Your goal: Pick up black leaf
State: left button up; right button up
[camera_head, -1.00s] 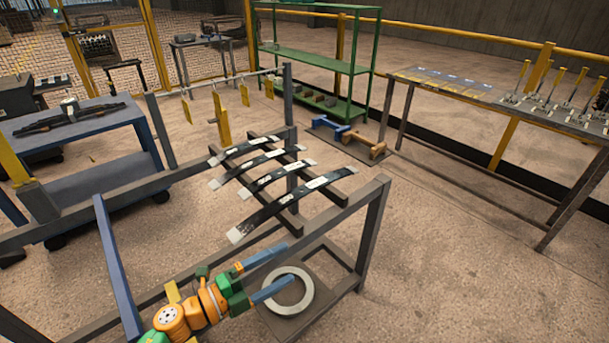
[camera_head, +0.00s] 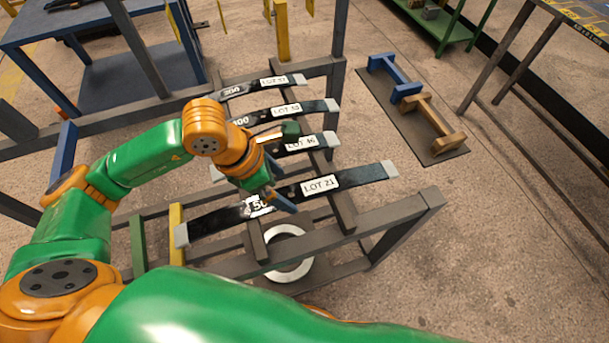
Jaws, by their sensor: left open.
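Several black leaves with pale tips and white labels lie across the dark rack (camera_head: 395,222). The nearest and longest black leaf, marked LOT 21 (camera_head: 350,180), slants across the front. Behind it lie the leaf marked LOT 16 (camera_head: 325,143), partly hidden by my arm, the LOT 18 leaf (camera_head: 310,107) and the farthest leaf (camera_head: 254,87). My left gripper (camera_head: 284,198) is open, its blue fingers pointing down at the middle of the nearest leaf, between its two labels. I cannot tell whether they touch it. My right gripper is out of view.
A pale ring (camera_head: 291,268) lies low inside the rack. Blue (camera_head: 394,78) and tan (camera_head: 434,121) stands sit on a dark mat to the right. A blue cart (camera_head: 105,62) stands at the back left. Open floor lies at right.

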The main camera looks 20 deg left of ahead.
aim_at(290, 194)
pick_arm(q)
jog(key=p+x, duration=0.1)
jog(key=x, duration=0.4)
jog(key=shift+a+f, duration=0.15)
jog(key=shift+w+f, duration=0.1)
jog(key=shift+f, duration=0.05)
grip_shut()
